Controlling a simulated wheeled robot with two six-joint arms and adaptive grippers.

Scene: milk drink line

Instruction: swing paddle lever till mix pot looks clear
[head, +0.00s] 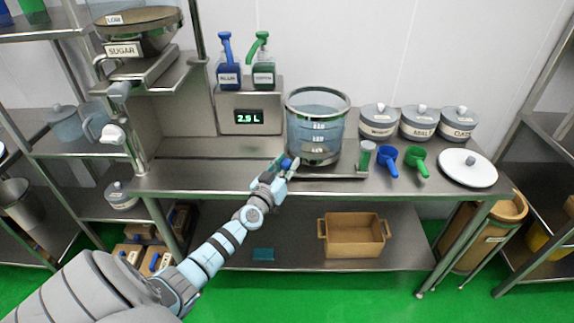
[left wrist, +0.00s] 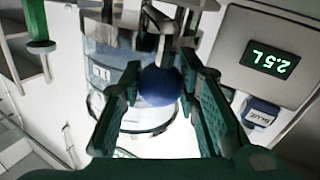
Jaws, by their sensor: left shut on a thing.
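The mix pot (head: 316,122) is a see-through cylinder with metal rims and white level marks, standing on the bench's metal base. Its inside looks pale blue-grey and see-through, with no distinct lumps visible. It also shows in the left wrist view (left wrist: 102,72). The paddle lever ends in a blue ball knob (left wrist: 160,86), in front of the pot's lower left side in the head view. My left gripper (head: 285,167) is shut on this knob, with one finger on each side. The gripper hides part of the lever in the head view. My right gripper is out of view.
A metal box with a lit litre display (head: 247,116) stands left of the pot, with blue and green pump bottles above. Blue (head: 387,157) and green (head: 418,163) scoops, lidded jars and a white lid (head: 467,167) are to the right. A brown bin (head: 353,236) sits below.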

